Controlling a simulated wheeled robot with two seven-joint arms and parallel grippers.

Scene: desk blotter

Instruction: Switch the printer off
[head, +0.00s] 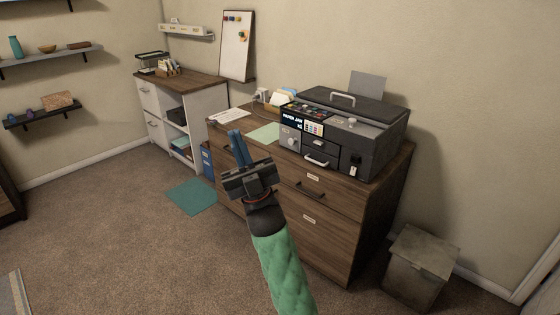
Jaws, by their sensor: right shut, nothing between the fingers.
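The dark grey printer (345,128) stands on top of a wooden drawer cabinet (320,215). Its lit display (292,120) reads "PAPER JAM", with smaller text below. A round light knob (290,142) and a pale handle (317,161) are on its front. A small black panel (355,160) with a white piece under it sits at the front's right end; I cannot tell whether it is a power switch or how it is set. My right gripper (235,136) is shut and empty, in front and left of the printer, apart from it. My left gripper is not in view.
A light green sheet (265,133) and papers (230,115) lie on the cabinet top left of the printer. A grey lidded bin (420,265) stands on the floor at right. A teal mat (192,196) lies on the carpet, which is mostly clear at left.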

